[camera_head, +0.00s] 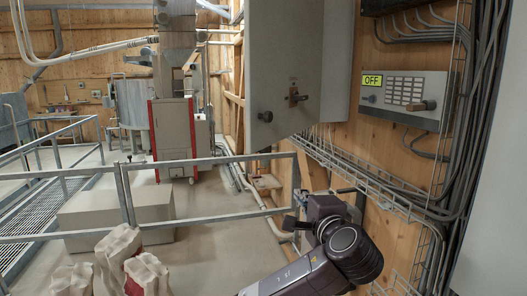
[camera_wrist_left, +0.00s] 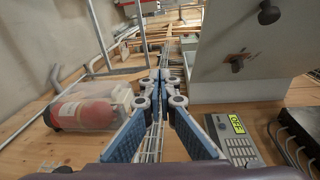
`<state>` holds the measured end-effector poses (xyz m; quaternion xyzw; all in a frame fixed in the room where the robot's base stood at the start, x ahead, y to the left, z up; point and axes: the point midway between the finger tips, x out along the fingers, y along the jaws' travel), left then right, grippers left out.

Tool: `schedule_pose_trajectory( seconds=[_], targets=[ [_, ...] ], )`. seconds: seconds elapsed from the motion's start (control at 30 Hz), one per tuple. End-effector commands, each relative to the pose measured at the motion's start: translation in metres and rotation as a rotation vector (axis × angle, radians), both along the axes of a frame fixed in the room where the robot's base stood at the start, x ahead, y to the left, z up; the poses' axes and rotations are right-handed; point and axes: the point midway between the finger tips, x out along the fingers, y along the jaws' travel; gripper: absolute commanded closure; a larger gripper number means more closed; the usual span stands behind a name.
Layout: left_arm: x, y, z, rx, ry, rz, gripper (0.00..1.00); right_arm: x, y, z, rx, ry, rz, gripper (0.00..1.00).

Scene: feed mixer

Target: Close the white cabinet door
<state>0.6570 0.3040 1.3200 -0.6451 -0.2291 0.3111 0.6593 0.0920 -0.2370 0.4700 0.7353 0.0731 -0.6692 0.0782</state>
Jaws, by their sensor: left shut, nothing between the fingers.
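The white cabinet door (camera_head: 270,55) is a pale panel at the top centre of the head view, with a dark latch handle (camera_head: 295,97) and a round black knob (camera_head: 265,116). It appears to stand at an angle to the cabinet body (camera_head: 336,60) behind it; how wide it is open I cannot tell. The door also shows at the upper right of the left wrist view (camera_wrist_left: 285,48). My left gripper (camera_wrist_left: 160,82) is shut and empty, apart from the door. In the head view, my left gripper (camera_head: 292,224) is below the door. My right gripper is not in view.
A control panel (camera_head: 408,97) reading OFF and bundled cables (camera_head: 455,150) line the wooden wall at right. A wire cable tray (camera_head: 370,180) runs beneath. Metal railings (camera_head: 123,195) and sacks (camera_head: 120,262) are at left. A boxed fire extinguisher (camera_wrist_left: 85,112) shows in the wrist view.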

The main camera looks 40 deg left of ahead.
Motion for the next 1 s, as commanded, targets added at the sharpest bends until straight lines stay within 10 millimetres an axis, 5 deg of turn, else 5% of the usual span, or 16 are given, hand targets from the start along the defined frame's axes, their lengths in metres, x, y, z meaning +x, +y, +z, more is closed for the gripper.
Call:
schedule_pose_trajectory(
  seconds=[0.03,0.1,0.2,0.37,0.8,1.0],
  targets=[
    [-0.016,0.000,0.035,0.016,-0.045,0.020,1.00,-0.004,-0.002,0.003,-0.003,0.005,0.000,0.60],
    [-0.035,0.002,0.062,0.028,-0.081,0.048,1.00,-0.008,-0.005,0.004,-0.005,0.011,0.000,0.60],
    [-0.050,0.004,0.080,0.034,-0.108,0.071,1.00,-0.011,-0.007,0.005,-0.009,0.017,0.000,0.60],
    [-0.047,0.014,0.087,0.037,-0.112,0.082,1.00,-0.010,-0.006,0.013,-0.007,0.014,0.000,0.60],
    [0.012,0.083,0.088,0.034,-0.110,0.083,1.00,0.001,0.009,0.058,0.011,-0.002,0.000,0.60],
    [0.008,0.110,0.087,0.034,-0.112,0.080,1.00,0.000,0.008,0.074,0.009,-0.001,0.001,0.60]
  ],
)
